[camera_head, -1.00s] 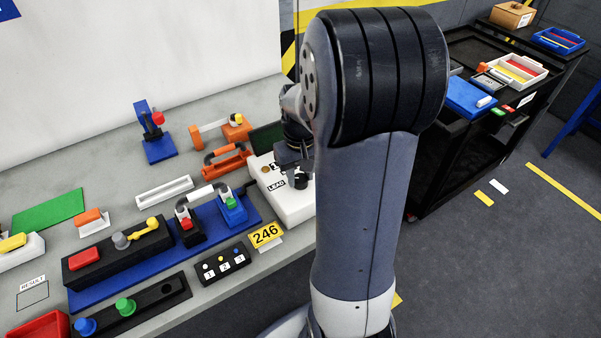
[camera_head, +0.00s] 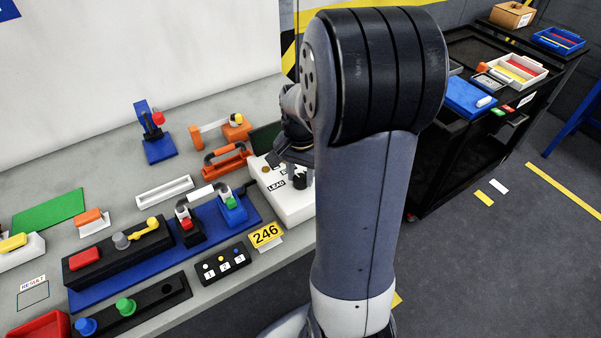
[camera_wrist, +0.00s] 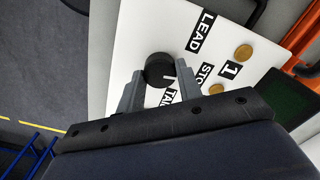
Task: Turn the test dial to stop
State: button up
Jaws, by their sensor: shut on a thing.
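The test dial is a round black knob (camera_wrist: 159,68) on a white box (camera_wrist: 140,22) with a pale pointer mark on its rim. Labels reading LEAD, STO and TA, the last two partly covered, lie around it in the wrist view. My gripper (camera_wrist: 158,82) has its two grey fingers on either side of the knob, shut on it. In the head view the white box (camera_head: 290,208) stands at the bench's right end, with the dial (camera_head: 300,181) on top. My gripper (camera_head: 297,158) is mostly hidden there behind my arm.
Two brass studs (camera_wrist: 244,52) sit on the box beside a dark green screen (camera_wrist: 273,100). An orange handle (camera_head: 227,160) stands left of the box. A yellow 246 sign (camera_head: 266,234) lies at the bench's front edge. A black cart (camera_head: 470,140) is at right.

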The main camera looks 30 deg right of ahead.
aim_at(301, 178)
jog(key=shift+m, duration=0.8)
jog(key=o, duration=1)
notch_tip(301, 178, up, 11)
jog(key=shift+f, duration=0.1)
